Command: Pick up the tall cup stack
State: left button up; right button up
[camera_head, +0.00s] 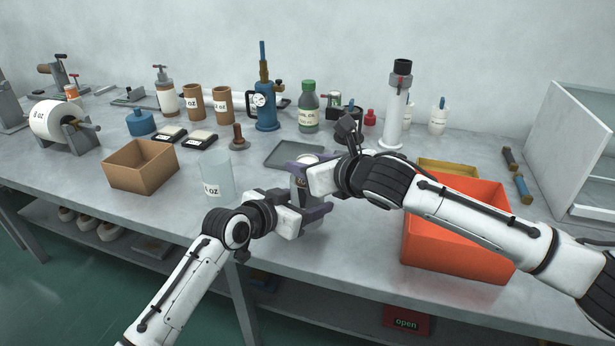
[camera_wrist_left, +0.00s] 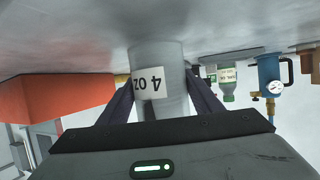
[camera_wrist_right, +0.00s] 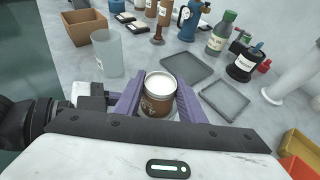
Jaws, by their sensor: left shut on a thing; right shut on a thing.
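The cup stack (camera_head: 302,159), with a pale round top, stands upright between my grippers; single cups cannot be told apart. Its "4 OZ" label shows in the left wrist view (camera_wrist_left: 158,85), where its side looks grey. In the right wrist view (camera_wrist_right: 158,88) its side looks brown below the white top. My right gripper (camera_head: 303,176) is shut on it from the right. My left gripper (camera_head: 312,212) is shut on it lower down, from the front left. The fingers and arms hide much of its side, and I cannot tell whether its base touches the table.
A translucent "4 oz" cup (camera_head: 216,178) stands left of my grippers. A cardboard box (camera_head: 139,170) is further left. A grey tray (camera_head: 283,155) lies just behind, and an orange bin (camera_head: 455,240) stands right, under my right arm. Bottles and a blue pump (camera_head: 266,110) stand further back.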

notch_tip(320, 180, up, 18)
dwell(0.3)
pick_arm(q)
jog(key=o, duration=1.1)
jog(key=shift+o, duration=0.2)
